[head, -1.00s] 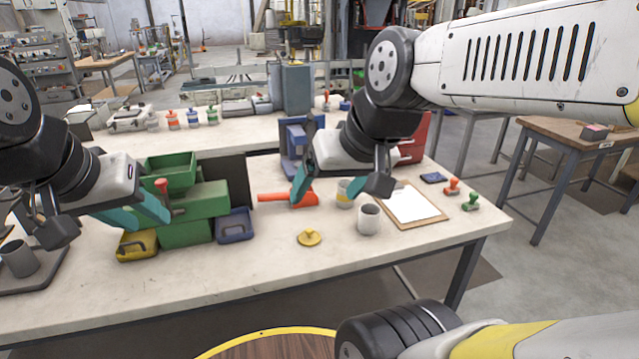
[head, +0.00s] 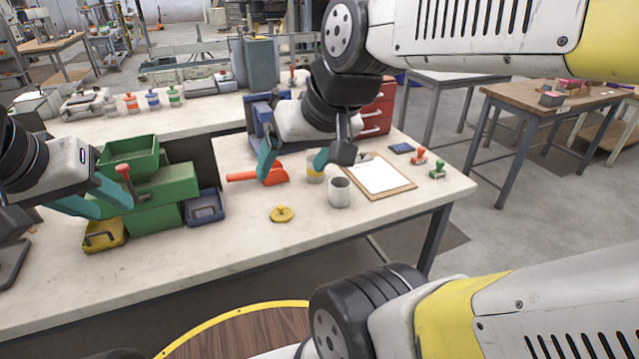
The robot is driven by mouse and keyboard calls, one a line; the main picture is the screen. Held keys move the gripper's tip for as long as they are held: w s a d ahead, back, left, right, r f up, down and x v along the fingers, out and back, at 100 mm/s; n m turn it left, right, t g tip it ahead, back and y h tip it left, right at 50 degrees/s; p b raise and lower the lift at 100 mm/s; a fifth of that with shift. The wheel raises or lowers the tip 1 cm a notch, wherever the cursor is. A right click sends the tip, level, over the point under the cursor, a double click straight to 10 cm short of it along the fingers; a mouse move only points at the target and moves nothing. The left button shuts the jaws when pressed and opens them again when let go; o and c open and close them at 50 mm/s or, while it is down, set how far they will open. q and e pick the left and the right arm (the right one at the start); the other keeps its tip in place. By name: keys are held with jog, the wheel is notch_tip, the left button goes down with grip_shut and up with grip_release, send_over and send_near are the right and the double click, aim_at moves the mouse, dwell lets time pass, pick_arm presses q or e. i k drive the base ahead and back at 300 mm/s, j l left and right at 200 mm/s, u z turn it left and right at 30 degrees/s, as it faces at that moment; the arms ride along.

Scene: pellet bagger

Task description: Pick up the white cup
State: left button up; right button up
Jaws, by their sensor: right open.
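The white cup (head: 340,192) stands upright on the bench, to the left of the clipboard's front corner. Its dark opening faces up. My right gripper (head: 294,166) is open, with its teal fingertips spread apart. It is up and left of the white cup in the head view, and nothing is between its fingers that I can tell is held. My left gripper (head: 97,204) is at the far left, in front of the green bins. I cannot tell how far apart its fingers are.
A yellow-banded cup (head: 315,170) stands just behind the white cup, close to my right fingertip. Green bins (head: 160,190) stand left. The front bench surface is clear.

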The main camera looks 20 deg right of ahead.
aim_at(338, 198)
jog(key=k+l+u, duration=0.1)
jog(key=l, duration=0.25)
jog(key=k+l+u, duration=0.15)
jog(key=l, duration=0.25)
jog(key=l+u, duration=0.1)
jog(key=l, duration=0.25)
jog(key=k+l+u, duration=0.15)
jog(key=l, duration=0.2)
jog(key=k+l+u, duration=0.1)
jog(key=k+l, duration=0.1)
jog(key=l, duration=0.1)
